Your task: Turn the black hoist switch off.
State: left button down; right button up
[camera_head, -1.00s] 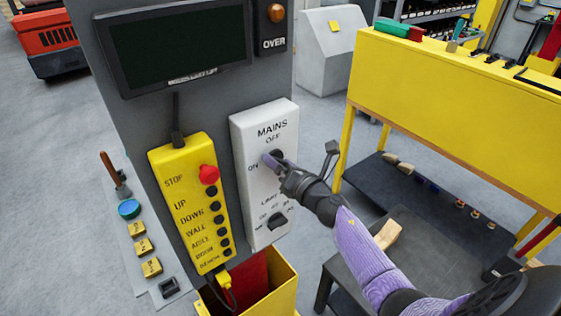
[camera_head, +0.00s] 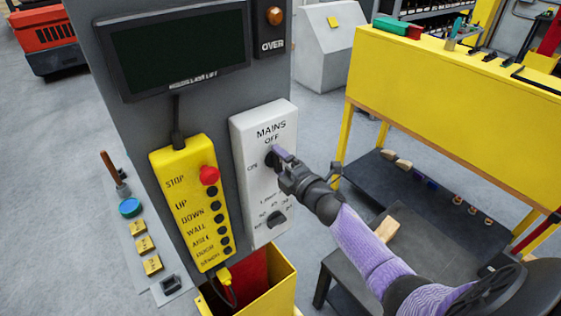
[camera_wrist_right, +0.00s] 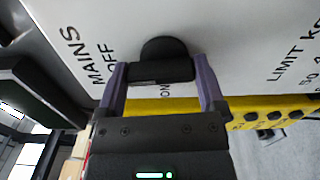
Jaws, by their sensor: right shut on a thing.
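The black hoist switch (camera_head: 270,160) is a knob on the white MAINS panel (camera_head: 250,207), with OFF printed above it and ON to its left. My right gripper (camera_head: 279,157) is at the knob and partly covers it in the head view. In the right wrist view the black knob (camera_wrist_right: 161,62) sits between the two purple fingers of my right gripper (camera_wrist_right: 162,85), which is shut on it. The knob's exact pointing direction is hard to tell. My left gripper is not in view.
A lower black knob (camera_head: 276,219) sits on the same panel. A yellow pendant (camera_head: 190,205) with a red stop button hangs to the left. A dark screen (camera_head: 178,52) is above. A yellow bin (camera_head: 285,286) stands below, and a yellow workbench (camera_head: 440,90) is at the right.

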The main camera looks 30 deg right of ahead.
jog(key=shift+m, duration=0.5)
jog(key=o, duration=1)
jog(key=shift+c, duration=0.2)
jog(key=shift+s, duration=0.1)
jog(key=s, duration=0.9)
jog(key=shift+s+d, duration=0.4)
jog(key=shift+d, duration=0.05)
